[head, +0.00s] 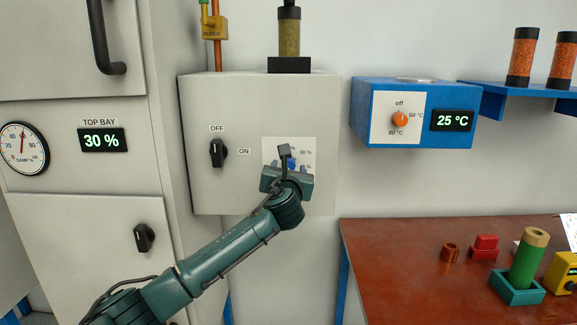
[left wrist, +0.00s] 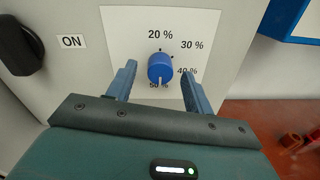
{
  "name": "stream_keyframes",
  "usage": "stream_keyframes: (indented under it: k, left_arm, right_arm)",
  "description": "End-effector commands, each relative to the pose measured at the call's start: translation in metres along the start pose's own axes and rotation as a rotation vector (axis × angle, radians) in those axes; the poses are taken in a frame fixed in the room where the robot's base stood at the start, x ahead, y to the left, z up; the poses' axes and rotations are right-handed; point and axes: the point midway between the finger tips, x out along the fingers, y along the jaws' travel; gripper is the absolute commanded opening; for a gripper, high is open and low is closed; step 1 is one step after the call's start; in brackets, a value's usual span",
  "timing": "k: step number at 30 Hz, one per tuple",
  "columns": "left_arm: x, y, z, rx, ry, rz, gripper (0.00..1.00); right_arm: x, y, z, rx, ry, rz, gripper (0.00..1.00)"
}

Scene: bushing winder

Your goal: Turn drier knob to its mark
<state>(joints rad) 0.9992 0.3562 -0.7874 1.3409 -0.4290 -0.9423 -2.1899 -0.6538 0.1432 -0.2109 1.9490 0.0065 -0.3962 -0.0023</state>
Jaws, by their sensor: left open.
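The blue drier knob (left wrist: 160,66) sits on a white dial plate (left wrist: 118,30) marked 20 %, 30 %, 40 % and 50 %. Its pale pointer line faces down, near the 50 % label, which is partly covered. In the head view the knob (head: 291,162) is mostly hidden by my arm, on the grey drier box (head: 240,120). My left gripper (head: 290,168) is in front of the plate. In the left wrist view its two fingers (left wrist: 158,76) are open, one on each side of the knob and apart from it. My right gripper is not in view.
A black OFF/ON switch (head: 217,152) is left of the plate. A blue heater box (head: 415,112) reading 25 °C hangs to the right. Below it is a red-brown table (head: 390,285) with a green cylinder (head: 527,262) and small parts. A TOP BAY display (head: 102,140) reads 30 %.

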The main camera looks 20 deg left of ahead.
Motion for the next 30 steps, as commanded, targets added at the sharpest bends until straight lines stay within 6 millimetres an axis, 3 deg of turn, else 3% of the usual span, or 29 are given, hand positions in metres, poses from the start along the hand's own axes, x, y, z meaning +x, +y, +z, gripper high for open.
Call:
stream_keyframes:
  k: [6,15,30]
  left_arm:
    - [0.014,0.0,0.0,0.001,0.0,-0.001,0.52]
    - [0.015,0.0,0.0,0.0,0.0,-0.001,0.52]
    - [0.015,0.0,0.0,0.0,0.0,-0.001,0.12]
  right_arm:
    - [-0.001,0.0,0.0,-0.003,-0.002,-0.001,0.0]
    - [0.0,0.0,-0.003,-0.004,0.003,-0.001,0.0]
    - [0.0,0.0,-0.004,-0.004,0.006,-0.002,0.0]
